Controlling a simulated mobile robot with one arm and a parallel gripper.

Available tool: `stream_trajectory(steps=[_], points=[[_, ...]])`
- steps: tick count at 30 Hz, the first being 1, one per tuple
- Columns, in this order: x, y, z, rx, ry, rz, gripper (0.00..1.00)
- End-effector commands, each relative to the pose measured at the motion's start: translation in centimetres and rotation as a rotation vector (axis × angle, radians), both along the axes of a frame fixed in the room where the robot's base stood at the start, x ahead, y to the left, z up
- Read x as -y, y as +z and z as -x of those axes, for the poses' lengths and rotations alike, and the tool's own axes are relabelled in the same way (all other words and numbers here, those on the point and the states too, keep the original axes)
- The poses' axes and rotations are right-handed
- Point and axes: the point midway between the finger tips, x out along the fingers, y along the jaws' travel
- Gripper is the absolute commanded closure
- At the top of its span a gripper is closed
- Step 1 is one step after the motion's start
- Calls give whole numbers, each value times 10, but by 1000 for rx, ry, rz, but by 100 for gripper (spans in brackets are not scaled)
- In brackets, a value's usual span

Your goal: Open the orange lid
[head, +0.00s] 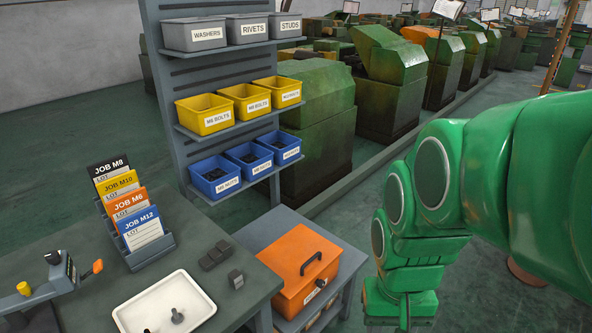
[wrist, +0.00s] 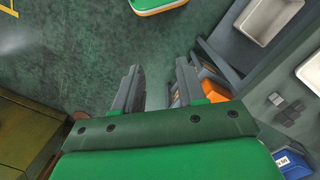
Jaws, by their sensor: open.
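The orange lid (head: 298,258) is on an orange box standing on a low grey stand right of the workbench. It looks closed, with a black handle (head: 311,263) on top. In the wrist view, part of the orange box (wrist: 214,91) shows at the right, partly hidden behind a finger and the gripper body. My gripper (wrist: 157,72) is open and empty, with its two grey fingers apart over the green floor. It is beside the box and not touching it, as far as I can see. In the head view my green arm hangs right of the box; the fingers do not show there.
The workbench (head: 215,300) holds a white tray (head: 150,308) with bolts, a card rack (head: 150,252) and small dark blocks (head: 215,257). A shelf rack with yellow bins (head: 245,100) and blue bins (head: 215,180) stands behind. Green machines (head: 315,150) line the back. Floor right of the stand looks clear.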

Motion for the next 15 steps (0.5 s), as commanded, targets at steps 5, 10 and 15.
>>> stream_trajectory(steps=[5, 10, 15], points=[[5, -8, -52, 55, -104, 25, 60], [9, -20, -96, 98, -192, 54, 60], [12, -32, -139, 142, -273, 81, 60]])
